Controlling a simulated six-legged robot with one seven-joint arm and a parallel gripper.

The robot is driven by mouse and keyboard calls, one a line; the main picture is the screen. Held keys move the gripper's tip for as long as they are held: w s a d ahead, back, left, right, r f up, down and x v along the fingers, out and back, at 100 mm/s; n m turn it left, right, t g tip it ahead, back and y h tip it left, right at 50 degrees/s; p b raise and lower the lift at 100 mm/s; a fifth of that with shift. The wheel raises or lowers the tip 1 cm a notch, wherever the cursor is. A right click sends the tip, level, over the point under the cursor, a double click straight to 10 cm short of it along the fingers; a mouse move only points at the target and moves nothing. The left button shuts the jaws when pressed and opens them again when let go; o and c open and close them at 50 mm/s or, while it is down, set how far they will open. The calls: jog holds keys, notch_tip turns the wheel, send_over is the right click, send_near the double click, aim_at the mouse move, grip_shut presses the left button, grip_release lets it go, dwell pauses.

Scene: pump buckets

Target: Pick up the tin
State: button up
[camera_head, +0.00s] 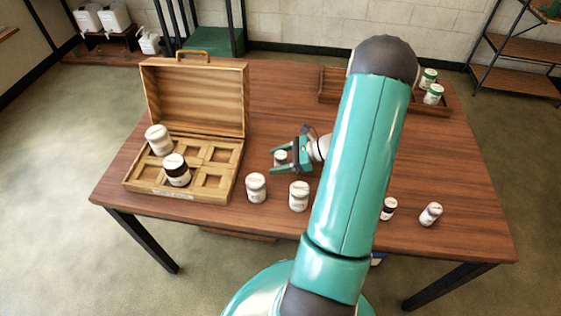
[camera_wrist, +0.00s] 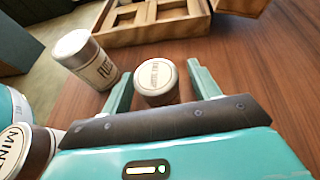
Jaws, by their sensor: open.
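A small white tin (camera_head: 281,156) stands on the wooden table, between the fingers of my gripper (camera_head: 274,160). In the wrist view the pale round lid of this tin (camera_wrist: 156,78) shows from above, with print too blurred to read. My gripper (camera_wrist: 160,70) is open, with one teal finger on each side of the tin. A gap shows on the right; on the left I cannot tell whether the finger touches it. Other white tins (camera_head: 256,187) and (camera_head: 299,195) stand near the front table edge.
An open wooden case (camera_head: 190,194) at left has square compartments and holds a white tin (camera_head: 158,139) and a dark-banded tin (camera_head: 177,170). Two small tins (camera_head: 388,209) and (camera_head: 431,214) are at right. A tray (camera_head: 430,108) with green-lidded tins is at the back right.

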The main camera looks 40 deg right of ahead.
jog(key=shift+w+a+f, duration=0.25)
jog(key=shift+w+a, duration=0.15)
jog(key=shift+c, duration=0.4)
jog(key=c, duration=1)
jog(key=shift+r, duration=0.15)
